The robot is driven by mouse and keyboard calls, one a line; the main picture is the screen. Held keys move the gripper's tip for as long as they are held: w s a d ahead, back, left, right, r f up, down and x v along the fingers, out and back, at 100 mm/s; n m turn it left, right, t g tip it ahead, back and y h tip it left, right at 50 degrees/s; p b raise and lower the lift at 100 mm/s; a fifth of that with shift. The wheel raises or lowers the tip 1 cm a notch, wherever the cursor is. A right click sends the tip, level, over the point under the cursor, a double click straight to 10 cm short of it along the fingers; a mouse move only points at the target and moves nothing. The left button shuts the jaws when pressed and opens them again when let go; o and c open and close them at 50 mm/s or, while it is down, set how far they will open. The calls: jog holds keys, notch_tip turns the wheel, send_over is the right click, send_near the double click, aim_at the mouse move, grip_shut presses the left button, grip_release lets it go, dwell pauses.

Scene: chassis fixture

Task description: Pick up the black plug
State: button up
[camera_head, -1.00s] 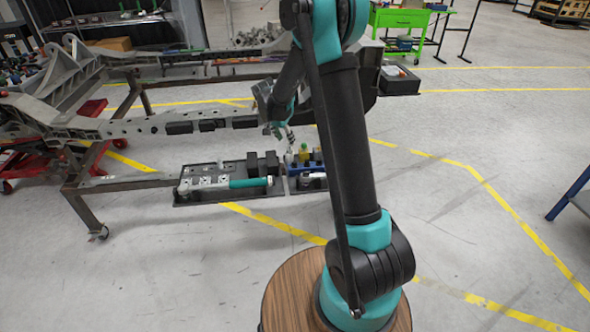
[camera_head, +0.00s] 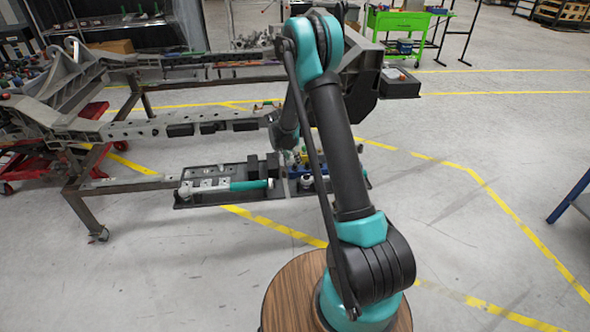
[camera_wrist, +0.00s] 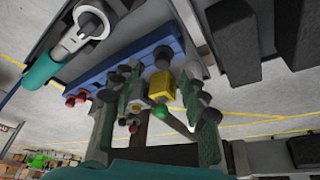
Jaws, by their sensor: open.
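In the wrist view, a blue rack (camera_wrist: 133,68) carries several small plugs with black, red and yellow parts. I cannot tell which is the black plug of the task. A yellow block (camera_wrist: 162,89) and a green knob (camera_wrist: 160,112) show between the fingers. My gripper is open, and nothing is visibly held. In the head view, my arm mostly hides the gripper and rack.
Large black blocks (camera_wrist: 232,42) stand close right of the rack. A white and teal tool (camera_wrist: 80,38) lies on the left; in the head view its teal handle (camera_head: 250,185) lies on the dark tray (camera_head: 185,203). The metal chassis frame (camera_head: 150,128) stands behind.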

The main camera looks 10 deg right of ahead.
aim_at(295, 164)
jog(key=x, duration=0.4)
jog(key=shift+w+f, duration=0.25)
jog(key=shift+f, duration=0.1)
jog(key=shift+c, duration=0.2)
jog(key=c, duration=0.8)
